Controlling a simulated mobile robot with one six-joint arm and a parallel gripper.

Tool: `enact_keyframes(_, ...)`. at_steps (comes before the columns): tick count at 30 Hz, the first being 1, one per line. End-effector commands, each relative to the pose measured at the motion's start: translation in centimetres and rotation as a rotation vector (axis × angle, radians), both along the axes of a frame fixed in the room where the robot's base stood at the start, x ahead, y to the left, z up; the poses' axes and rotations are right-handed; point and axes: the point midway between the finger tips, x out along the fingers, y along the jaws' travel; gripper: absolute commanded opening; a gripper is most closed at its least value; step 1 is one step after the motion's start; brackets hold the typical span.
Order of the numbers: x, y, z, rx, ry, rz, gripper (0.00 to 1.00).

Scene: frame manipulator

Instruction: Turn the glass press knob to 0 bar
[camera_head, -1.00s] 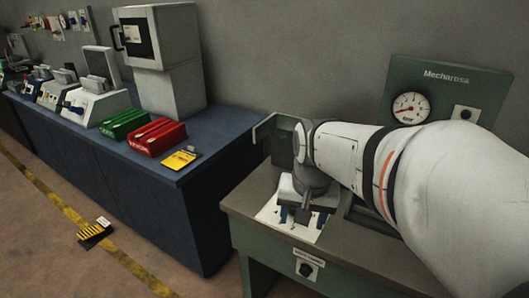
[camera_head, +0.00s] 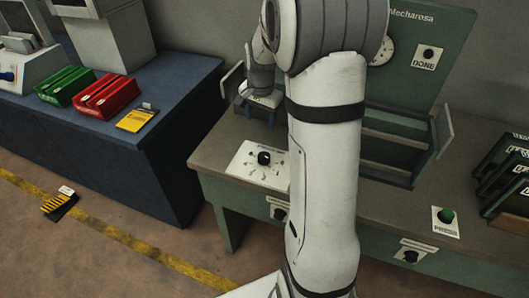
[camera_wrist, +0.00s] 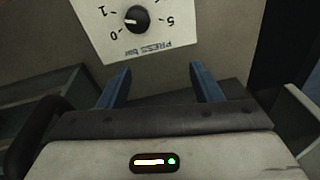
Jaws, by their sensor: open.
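The press knob (camera_head: 264,158) is a black dial on a white plate (camera_head: 243,168) on the grey-green bench top. The wrist view shows the knob (camera_wrist: 137,18) at the top, on the plate marked "PRESS bar" (camera_wrist: 160,49), with 0, 1 and 5 readable. A pale mark on the knob points left, roughly between 0 and 1; its exact setting is unclear. My gripper (camera_head: 260,110) is behind the plate, its blue fingers apart. In the wrist view my gripper (camera_wrist: 157,70) is open and empty, apart from the knob. The gauge (camera_head: 380,50) is partly hidden by my arm.
Other knobs (camera_head: 411,256) sit on the bench front. A green press button (camera_head: 446,216) is at the right front, and a done button (camera_head: 428,54) is on the back panel. Black-green racks (camera_head: 505,170) stand at right. A blue bench (camera_head: 185,95) with red and green boxes is left.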

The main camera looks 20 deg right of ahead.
Motion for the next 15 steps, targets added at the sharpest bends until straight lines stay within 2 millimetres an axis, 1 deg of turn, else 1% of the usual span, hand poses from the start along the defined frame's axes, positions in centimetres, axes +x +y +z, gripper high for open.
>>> enact_keyframes(1, -4.3, 0.9, -6.8, 0.038, 0.145, -0.009, 0.59)
enact_keyframes(3, -4.2, 0.7, -8.3, 0.038, 0.148, -0.012, 0.59)
enact_keyframes(6, -3.9, 0.4, -10.0, 0.035, 0.143, -0.014, 0.59)
enact_keyframes(11, -4.4, 0.3, -11.3, 0.033, 0.129, -0.013, 0.59)
enact_keyframes(15, -4.3, 0.4, -12.0, 0.031, 0.126, -0.01, 0.59)
